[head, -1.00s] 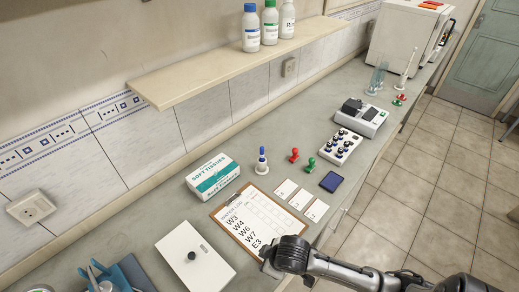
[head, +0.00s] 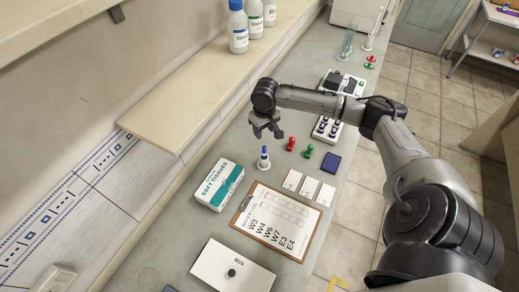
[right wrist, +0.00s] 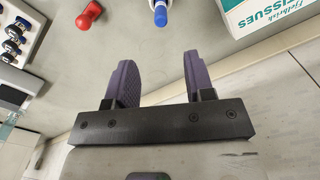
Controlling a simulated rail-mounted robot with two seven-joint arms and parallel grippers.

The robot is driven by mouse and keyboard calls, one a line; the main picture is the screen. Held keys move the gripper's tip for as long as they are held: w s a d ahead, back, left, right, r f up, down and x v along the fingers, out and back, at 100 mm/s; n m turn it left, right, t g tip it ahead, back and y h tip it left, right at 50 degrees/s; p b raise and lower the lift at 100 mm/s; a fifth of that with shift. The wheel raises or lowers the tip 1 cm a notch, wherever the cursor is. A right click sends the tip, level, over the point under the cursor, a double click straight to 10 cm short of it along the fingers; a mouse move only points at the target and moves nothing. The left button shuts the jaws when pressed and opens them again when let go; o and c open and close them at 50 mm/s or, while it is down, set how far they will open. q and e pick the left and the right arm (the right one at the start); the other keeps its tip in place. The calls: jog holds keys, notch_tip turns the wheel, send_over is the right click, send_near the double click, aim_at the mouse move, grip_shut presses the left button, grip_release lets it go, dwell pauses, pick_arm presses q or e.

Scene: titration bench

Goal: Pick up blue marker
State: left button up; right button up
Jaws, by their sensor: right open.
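The blue marker (head: 264,153) stands upright on the bench, with a blue top and a white round foot. It is beside the tissue box and left of the red marker. My right gripper (head: 267,133) is open and empty, above the bench and just beyond the blue marker in the head view. In the right wrist view the blue marker (right wrist: 160,12) shows at the top edge, partly cut off, ahead of the open fingers (right wrist: 156,72) and apart from them. My left gripper is not in view.
A red marker (head: 291,144) and a green marker (head: 308,151) stand to the right. A tissue box (head: 220,184) is at the left. A clipboard (head: 241,226), white cards (head: 309,188) and a dark blue pad (head: 332,162) lie nearer. The shelf (head: 185,95) overhangs the bench at left.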

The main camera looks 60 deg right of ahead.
aim_at(264, 147)
jog(key=f, duration=1.2)
jog(key=shift+s+a+f, duration=0.2)
jog(key=shift+s+a, duration=0.05)
jog(key=shift+c, duration=0.5)
grip_shut()
